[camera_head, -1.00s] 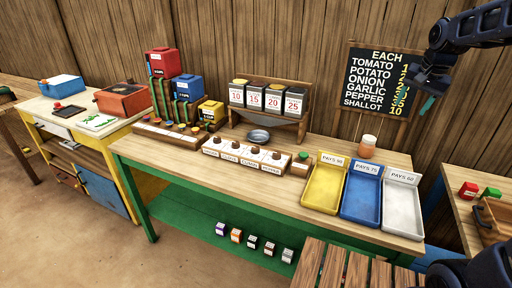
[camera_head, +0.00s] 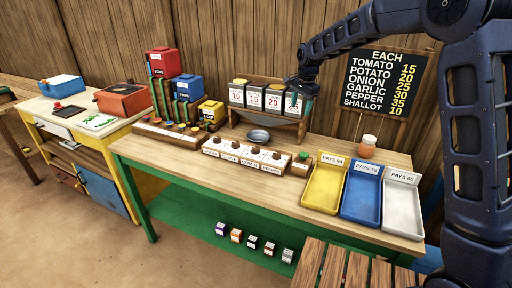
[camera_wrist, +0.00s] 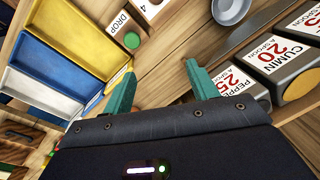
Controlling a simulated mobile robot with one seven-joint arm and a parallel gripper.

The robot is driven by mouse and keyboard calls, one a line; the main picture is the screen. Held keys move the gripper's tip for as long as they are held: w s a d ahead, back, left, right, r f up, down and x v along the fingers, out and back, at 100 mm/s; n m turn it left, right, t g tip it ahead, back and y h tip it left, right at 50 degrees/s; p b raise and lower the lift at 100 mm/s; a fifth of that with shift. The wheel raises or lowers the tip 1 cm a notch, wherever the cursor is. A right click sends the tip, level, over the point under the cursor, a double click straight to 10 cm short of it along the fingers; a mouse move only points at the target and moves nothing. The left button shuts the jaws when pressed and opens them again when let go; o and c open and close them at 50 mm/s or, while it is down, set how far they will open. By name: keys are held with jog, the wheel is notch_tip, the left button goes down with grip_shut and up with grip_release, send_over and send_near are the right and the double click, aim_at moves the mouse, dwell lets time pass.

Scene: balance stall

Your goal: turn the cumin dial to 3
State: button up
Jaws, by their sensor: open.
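The cumin dial (camera_head: 254,150) is a round brown knob on a white panel, third from the left in a row of labelled dials (camera_head: 235,158) on the green-framed table. Its number setting is too small to read. My gripper (camera_wrist: 160,72) is open and empty, its two teal fingers apart. In the head view it hangs by the canister marked 25, behind and above the dials, touching no dial. The wrist view shows a corner of a dial panel with a 4 (camera_wrist: 150,8), but not the cumin knob.
The cumin canister (camera_wrist: 290,42) and pepper canister (camera_wrist: 236,82) stand close to my gripper on a wooden rack. A metal bowl (camera_head: 258,135) sits below the rack. A green DROP button (camera_wrist: 132,40) and yellow (camera_head: 322,190), blue (camera_head: 360,195) and white trays (camera_head: 402,205) lie right of the dials.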

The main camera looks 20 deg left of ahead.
jog(key=m, duration=0.1)
send_near(256, 148)
jog(key=shift+g+h, duration=0.3)
jog(key=f, duration=0.6)
jog(key=w+a+f, duration=0.1)
jog(key=f, duration=0.2)
jog(key=shift+a, duration=0.1)
jog(key=shift+w, duration=0.1)
jog(key=shift+c, duration=0.5)
jog(key=c, duration=0.9)
